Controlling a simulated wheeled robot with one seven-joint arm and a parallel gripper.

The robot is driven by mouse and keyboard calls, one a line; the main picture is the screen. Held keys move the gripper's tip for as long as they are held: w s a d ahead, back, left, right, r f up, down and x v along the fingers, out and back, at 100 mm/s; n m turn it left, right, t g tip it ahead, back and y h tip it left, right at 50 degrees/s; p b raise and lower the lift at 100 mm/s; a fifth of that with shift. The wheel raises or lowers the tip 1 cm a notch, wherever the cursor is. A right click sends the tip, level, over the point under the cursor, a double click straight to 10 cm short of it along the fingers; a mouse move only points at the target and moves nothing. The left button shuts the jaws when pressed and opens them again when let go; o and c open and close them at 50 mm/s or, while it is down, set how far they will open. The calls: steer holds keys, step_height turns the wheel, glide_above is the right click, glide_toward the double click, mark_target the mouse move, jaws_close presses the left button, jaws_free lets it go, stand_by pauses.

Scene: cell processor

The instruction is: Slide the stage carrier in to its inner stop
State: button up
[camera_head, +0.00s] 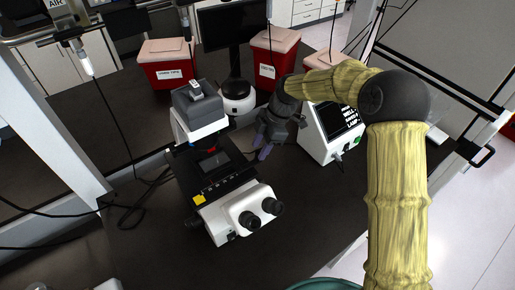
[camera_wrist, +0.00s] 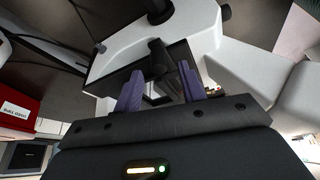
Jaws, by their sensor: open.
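A white and black microscope (camera_head: 240,208) stands on the dark bench, eyepieces toward the front. Its black stage area (camera_head: 205,172) shows a small red patch, which I take to be on the stage carrier (camera_head: 213,160); its exact outline is hard to tell. My gripper (camera_head: 260,148) is just right of the stage, with its purple fingers pointing down toward it. In the wrist view my gripper (camera_wrist: 159,88) is open, and dark and pale microscope parts show between and beyond the fingers. The white microscope body (camera_wrist: 125,45) lies ahead. I cannot tell whether the fingers touch anything.
A white instrument with a screen (camera_head: 335,130) stands right of my gripper. Red bins (camera_head: 165,75) and a dark monitor (camera_head: 228,40) stand behind the microscope. Cables lie at the left. The bench front (camera_head: 140,255) is mostly clear. A teal rim (camera_head: 325,284) shows at the bottom.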

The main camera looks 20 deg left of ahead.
mark_target(258, 152)
steer(key=shift+p+x, duration=0.3)
steer(key=shift+x, duration=1.2)
steer(key=shift+w, duration=0.1)
jaws_close()
